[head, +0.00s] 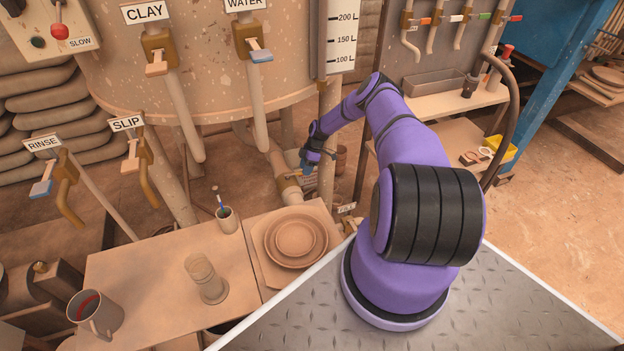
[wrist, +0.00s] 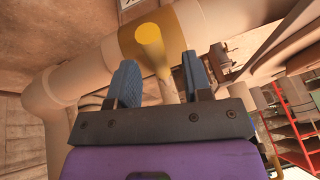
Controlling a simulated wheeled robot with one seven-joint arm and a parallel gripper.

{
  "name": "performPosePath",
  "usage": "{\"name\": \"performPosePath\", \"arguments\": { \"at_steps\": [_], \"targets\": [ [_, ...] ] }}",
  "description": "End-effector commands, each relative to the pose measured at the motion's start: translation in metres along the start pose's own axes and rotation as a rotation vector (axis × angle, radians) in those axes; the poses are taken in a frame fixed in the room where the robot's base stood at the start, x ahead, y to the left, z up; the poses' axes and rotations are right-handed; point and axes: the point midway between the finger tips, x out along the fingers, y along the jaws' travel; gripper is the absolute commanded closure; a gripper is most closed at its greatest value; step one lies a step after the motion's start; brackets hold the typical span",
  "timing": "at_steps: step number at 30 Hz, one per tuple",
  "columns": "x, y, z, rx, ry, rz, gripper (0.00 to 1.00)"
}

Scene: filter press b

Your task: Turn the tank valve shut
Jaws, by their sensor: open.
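The thick pale pipe (wrist: 88,58) under the tank carries a brass valve body (wrist: 190,28) in the wrist view. A yellow round-ended rod (wrist: 150,42) sticks out from it towards the camera, and a pale bar shows below. In the head view a brass part of this pipe (head: 291,181) is partly visible below the tank (head: 215,85). My gripper (wrist: 160,70) is open and empty, its two blue fingers framing the rod's lower end; I cannot tell whether they touch it. My gripper also shows in the head view (head: 306,162), beside the pipe.
Labelled CLAY (head: 156,52), WATER (head: 251,42), SLIP (head: 134,155) and RINSE (head: 64,172) taps stand to the left. A wooden table (head: 150,262) holds a mug, a glass jar, a brush cup and stacked plates. A shelf (head: 440,106) stands right of my arm.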

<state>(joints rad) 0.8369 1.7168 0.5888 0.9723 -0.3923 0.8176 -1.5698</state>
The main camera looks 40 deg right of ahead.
Motion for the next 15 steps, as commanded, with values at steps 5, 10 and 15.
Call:
{"name": "performPosePath", "arguments": {
  "at_steps": [5,10,15],
  "targets": [
    [-0.026,-0.004,-0.010,-0.002,-0.002,0.002,0.55],
    [-0.024,-0.030,-0.008,-0.002,-0.001,-0.001,0.55],
    [-0.022,-0.057,-0.005,-0.001,-0.001,-0.001,0.55]
  ]
}}
